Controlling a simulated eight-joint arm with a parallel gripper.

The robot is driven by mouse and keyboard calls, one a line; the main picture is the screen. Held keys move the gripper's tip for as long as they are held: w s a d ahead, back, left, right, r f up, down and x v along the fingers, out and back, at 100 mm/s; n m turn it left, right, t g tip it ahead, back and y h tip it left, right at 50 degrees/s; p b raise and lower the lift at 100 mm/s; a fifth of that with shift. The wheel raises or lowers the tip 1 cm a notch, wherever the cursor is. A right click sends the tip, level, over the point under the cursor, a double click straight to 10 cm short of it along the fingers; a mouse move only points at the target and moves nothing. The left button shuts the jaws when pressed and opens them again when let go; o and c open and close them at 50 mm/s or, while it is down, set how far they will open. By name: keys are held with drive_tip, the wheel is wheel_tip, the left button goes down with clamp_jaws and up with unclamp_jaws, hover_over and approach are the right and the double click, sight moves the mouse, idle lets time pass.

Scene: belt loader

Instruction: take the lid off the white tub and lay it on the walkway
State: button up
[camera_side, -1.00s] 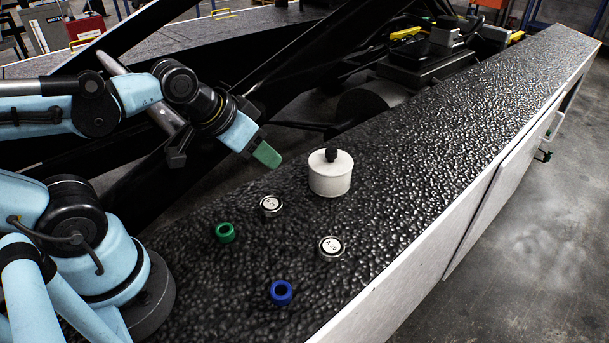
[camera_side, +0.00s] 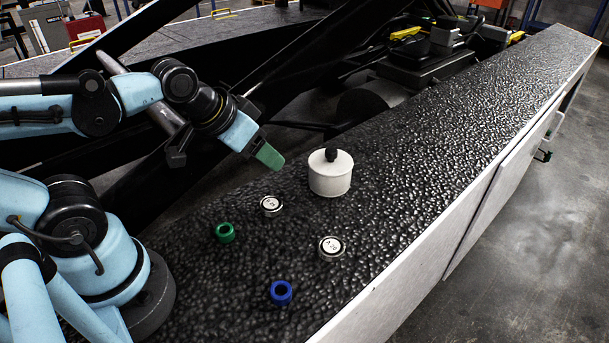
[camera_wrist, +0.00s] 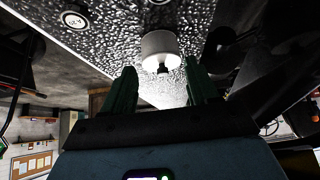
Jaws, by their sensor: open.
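The white tub (camera_side: 330,180) stands upright on the black, bumpy walkway (camera_side: 430,150). Its white lid (camera_side: 318,162) with a black knob (camera_side: 331,154) is on top. In the wrist view the tub (camera_wrist: 158,44) appears upside down beyond the fingertips, with the black knob (camera_wrist: 162,69) between them in the picture. My gripper (camera_side: 270,156) has green fingers and is to the left of the tub, at about lid height and apart from it. In the wrist view my gripper (camera_wrist: 160,80) is open and empty.
On the walkway in front of the tub are a round labelled disc (camera_side: 271,206), a second disc marked A 20 (camera_side: 331,248), a green ring (camera_side: 225,232) and a blue ring (camera_side: 281,292). The walkway right of and behind the tub is clear. Dark beams (camera_side: 290,60) rise behind my gripper.

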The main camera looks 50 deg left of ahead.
drive_tip(key=w+r+n+g, duration=0.1)
drive_tip(key=w+r+g, duration=0.2)
drive_tip(key=w+r, duration=0.35)
drive_tip(key=n+g, duration=0.2)
drive_tip(key=g, duration=0.2)
hover_over(331, 150)
drive_tip(key=f, duration=0.7)
drive_tip(key=shift+s+a+f, duration=0.1)
drive_tip(key=shift+a+f, duration=0.15)
drive_tip(key=shift+f, duration=0.05)
drive_tip(key=shift+d+f, duration=0.15)
drive_tip(key=shift+f, duration=1.2)
drive_tip(key=shift+d+f, duration=0.15)
drive_tip(key=shift+f, duration=1.15)
clamp_jaws()
